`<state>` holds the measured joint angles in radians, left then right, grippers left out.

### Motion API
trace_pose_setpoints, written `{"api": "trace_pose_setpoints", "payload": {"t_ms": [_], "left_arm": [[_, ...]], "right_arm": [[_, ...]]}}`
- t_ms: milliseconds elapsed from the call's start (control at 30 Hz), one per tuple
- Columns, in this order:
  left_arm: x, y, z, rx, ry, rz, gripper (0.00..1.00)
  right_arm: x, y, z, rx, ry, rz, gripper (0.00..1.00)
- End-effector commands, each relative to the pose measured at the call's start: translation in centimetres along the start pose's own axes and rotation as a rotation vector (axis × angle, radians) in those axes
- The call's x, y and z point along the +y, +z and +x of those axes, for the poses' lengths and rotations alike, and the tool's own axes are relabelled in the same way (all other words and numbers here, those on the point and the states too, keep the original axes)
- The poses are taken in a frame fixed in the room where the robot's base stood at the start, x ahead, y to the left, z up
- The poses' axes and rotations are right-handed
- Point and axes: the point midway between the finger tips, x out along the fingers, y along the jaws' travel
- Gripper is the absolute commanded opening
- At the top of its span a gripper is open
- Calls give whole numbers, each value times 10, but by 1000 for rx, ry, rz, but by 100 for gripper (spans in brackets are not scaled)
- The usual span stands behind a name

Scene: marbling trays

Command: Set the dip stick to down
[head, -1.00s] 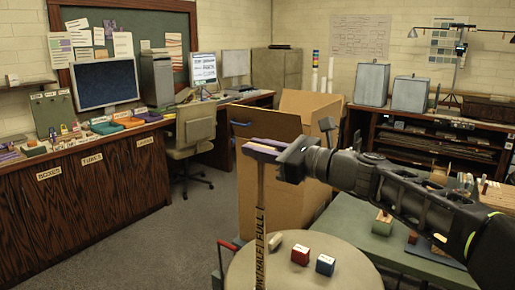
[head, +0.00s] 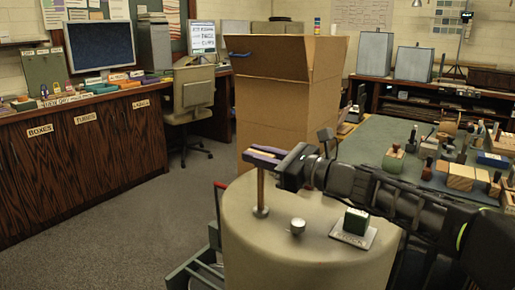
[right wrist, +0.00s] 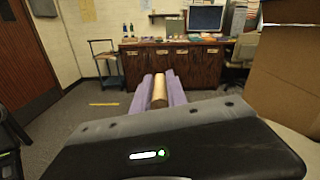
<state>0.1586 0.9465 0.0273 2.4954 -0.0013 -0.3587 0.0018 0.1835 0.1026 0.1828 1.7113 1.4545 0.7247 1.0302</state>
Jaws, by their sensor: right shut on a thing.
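The dip stick (head: 261,188) is a thin brown rod standing upright at the left of a round pale drum top (head: 240,222). Its lower end meets a small round collar (head: 261,211) on that top. Only a short, plain length shows between gripper and collar; no lettering is visible on it. My right gripper (head: 265,157), with purple fingers, is shut on the upper end of the stick, a little above the drum. In the right wrist view, a tan rod end (right wrist: 159,92) lies between the purple fingers. My left gripper is not in view.
A tall cardboard box (head: 290,110) is behind. A green table (head: 375,140) with several stamps and blocks lies right. Floor at left is clear.

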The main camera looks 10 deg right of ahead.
Motion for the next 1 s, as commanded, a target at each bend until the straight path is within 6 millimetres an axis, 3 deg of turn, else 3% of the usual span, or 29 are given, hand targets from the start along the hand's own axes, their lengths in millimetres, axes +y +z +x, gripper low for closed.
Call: {"api": "trace_pose_setpoints", "payload": {"t_ms": [33, 233, 767, 800, 1000], "left_arm": [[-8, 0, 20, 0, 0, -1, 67], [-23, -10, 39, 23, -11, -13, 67], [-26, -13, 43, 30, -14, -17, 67], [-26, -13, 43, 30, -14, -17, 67], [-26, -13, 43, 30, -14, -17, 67]], "right_arm": [[5, -24, 0, 1, 1, 1, 0], [11, -54, 0, 0, 1, 0, 0], [12, -62, 0, 0, 0, 1, 0], [12, -61, 0, 0, 0, 0, 21], [12, -61, 0, 0, 0, 0, 37]]}}
